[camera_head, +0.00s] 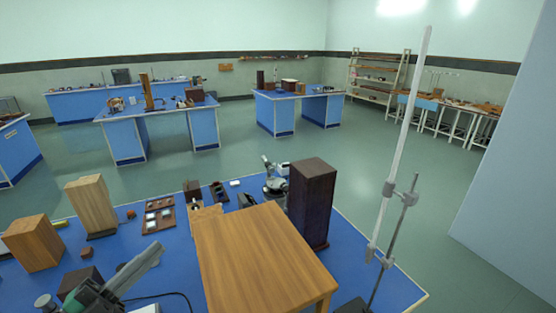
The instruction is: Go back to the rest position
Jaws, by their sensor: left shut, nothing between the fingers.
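My right gripper is not in view.
Wooden blocks (91,205) stand left of the gripper's reach. A wooden stool-like table (262,255), a dark upright box (312,203), a microscope (273,182) and a tall clamped white rod (403,130) stand to the right. Open floor (225,168) lies beyond.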

